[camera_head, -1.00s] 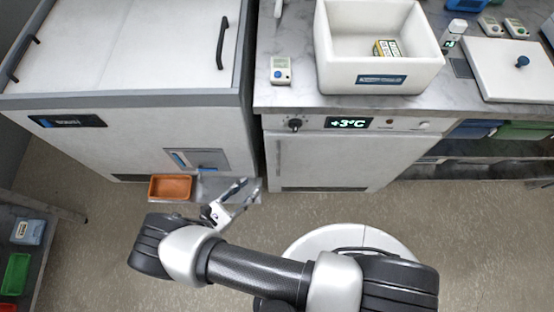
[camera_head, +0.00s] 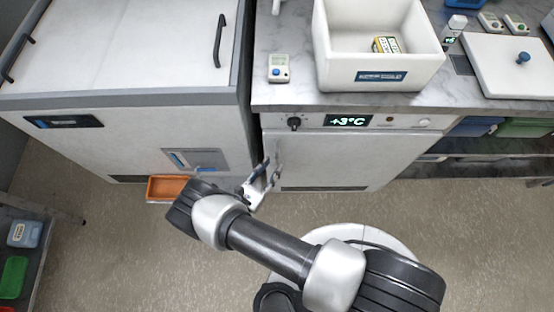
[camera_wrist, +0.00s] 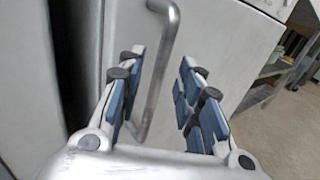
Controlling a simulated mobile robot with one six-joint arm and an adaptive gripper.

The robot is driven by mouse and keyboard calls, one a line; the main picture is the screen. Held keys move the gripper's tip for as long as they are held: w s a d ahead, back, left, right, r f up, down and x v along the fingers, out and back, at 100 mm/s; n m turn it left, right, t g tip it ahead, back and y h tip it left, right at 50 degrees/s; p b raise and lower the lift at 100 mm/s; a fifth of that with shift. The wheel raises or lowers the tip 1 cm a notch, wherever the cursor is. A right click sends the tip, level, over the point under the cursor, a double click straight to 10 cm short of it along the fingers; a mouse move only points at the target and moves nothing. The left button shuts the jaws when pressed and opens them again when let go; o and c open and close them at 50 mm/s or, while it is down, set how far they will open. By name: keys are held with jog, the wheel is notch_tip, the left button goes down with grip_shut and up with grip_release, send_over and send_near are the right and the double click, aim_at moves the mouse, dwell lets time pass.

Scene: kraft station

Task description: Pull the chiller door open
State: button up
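The chiller is the white unit under the marble counter, with a lit +3°C display (camera_head: 348,121). Its white chiller door (camera_head: 345,158) is shut. The grey bar handle (camera_wrist: 160,75) stands upright near the door's left edge in the wrist view; in the head view it is mostly hidden behind my gripper. My gripper (camera_head: 267,168) is at the door's left edge, with its fingers pointing at the door. In the wrist view my gripper (camera_wrist: 164,72) is open, and the handle shows between its blue-padded fingers, nearer the left one. I see no clear contact.
A white chest freezer (camera_head: 130,60) stands close on the left, with an orange tray (camera_head: 167,188) low at its front. A white insulated box (camera_head: 378,82) and a small device (camera_head: 278,68) sit on the counter. Open floor lies in front of the door.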

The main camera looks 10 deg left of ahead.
aim_at(276, 162)
jog(key=shift+x, duration=2.1)
jog(key=shift+c, duration=0.3)
grip_shut()
